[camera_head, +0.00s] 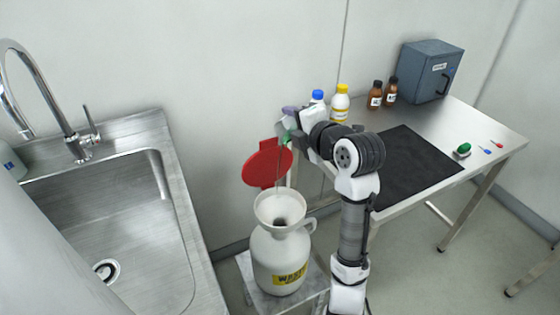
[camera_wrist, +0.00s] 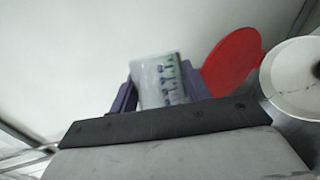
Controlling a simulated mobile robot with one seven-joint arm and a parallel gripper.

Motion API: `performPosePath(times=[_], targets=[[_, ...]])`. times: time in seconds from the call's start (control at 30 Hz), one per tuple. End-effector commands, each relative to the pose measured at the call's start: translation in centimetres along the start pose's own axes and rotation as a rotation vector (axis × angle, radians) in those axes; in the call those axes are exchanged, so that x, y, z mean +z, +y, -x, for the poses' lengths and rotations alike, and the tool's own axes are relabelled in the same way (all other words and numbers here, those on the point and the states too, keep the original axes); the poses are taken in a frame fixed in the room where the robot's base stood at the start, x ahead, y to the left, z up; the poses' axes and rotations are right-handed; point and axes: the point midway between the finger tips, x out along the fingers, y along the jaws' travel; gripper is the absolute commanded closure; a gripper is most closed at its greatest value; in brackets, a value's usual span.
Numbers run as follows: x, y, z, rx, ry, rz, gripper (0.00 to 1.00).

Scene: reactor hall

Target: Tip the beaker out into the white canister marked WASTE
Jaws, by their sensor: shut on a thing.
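The white canister (camera_head: 278,258) carries a yellow WASTE label and stands on a low metal stand. A wide white funnel (camera_head: 280,208) sits in its mouth; the funnel also shows at the right of the wrist view (camera_wrist: 290,85). My gripper (camera_head: 291,114) is above and behind the funnel, its purple fingers shut on the clear beaker (camera_wrist: 160,82). The beaker has dark marks and looks tilted in the wrist view. Green shows at the beaker (camera_head: 287,137) in the head view, where my gripper partly hides it. A faint thin line runs down towards the funnel; I cannot tell whether it is liquid.
A red disc-shaped lid (camera_head: 267,163) stands up behind the funnel, close to my gripper. A steel sink (camera_head: 180,215) is at left. The bench (camera_head: 480,130) at right bears a black mat (camera_head: 410,165), bottles (camera_head: 340,103) and a blue-grey box (camera_head: 430,70).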

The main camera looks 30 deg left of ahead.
Motion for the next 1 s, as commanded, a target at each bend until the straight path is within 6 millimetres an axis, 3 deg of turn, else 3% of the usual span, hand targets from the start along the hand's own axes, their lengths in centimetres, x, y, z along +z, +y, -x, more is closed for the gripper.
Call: performPosePath(times=[0.63,1.0], targets=[[-0.26,0.15,0.16,0.036,-0.031,0.084,0.77],[-0.87,0.3,0.51,0.106,-0.091,0.254,0.77]])
